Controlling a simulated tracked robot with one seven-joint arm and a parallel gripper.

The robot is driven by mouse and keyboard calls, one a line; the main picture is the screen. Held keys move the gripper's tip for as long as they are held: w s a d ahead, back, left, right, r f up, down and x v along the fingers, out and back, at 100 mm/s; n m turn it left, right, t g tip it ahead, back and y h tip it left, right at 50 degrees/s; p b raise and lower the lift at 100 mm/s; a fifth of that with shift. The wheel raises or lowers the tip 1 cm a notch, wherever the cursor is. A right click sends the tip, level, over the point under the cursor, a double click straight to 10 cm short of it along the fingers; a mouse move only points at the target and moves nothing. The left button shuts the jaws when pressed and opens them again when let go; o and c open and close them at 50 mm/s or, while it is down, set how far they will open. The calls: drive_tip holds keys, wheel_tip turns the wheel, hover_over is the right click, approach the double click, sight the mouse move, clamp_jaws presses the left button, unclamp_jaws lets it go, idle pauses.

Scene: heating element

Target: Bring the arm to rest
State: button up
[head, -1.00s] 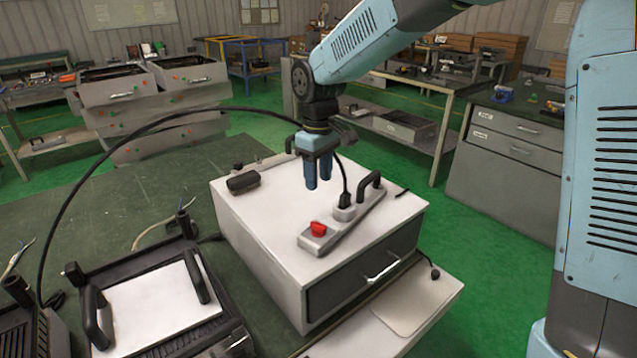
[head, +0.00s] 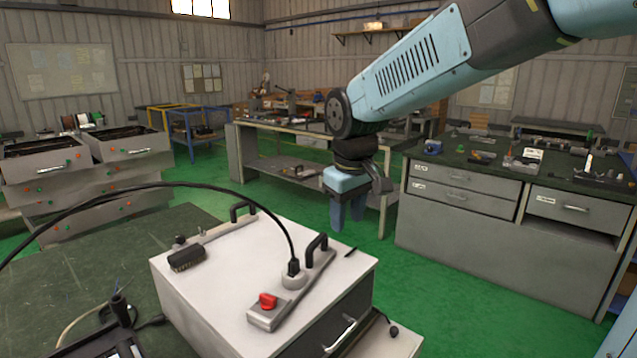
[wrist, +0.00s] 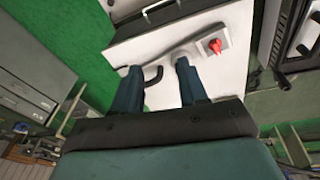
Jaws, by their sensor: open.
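My gripper (head: 348,212) hangs at the end of my arm in the head view, fingers pointing down. It is above and behind the right part of the white cabinet (head: 225,285), clear of it. In the wrist view my gripper (wrist: 160,85) shows two dark blue fingers set apart with nothing between them. Beyond the fingers lie the white cabinet top (wrist: 222,75) and the socket strip with its red switch (wrist: 215,46). A plug with a black cable (head: 293,268) sits in the socket strip (head: 280,300).
A green-topped bench (head: 110,240) is at the left. A drawer workbench (head: 500,215) with small tools stands to the right, and another table (head: 300,150) stands behind my gripper. Green floor (head: 400,290) is open between the cabinet and the drawer workbench.

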drive_tip(key=s+d+r+m+t, duration=0.2)
drive_tip(key=s+d+m, duration=0.5)
drive_tip(key=s+d, duration=0.8)
drive_tip(key=d+t, duration=0.1)
drive_tip(key=d, duration=0.2)
drive_tip(key=shift+r+m, duration=0.15)
drive_tip(key=shift+m, duration=0.15)
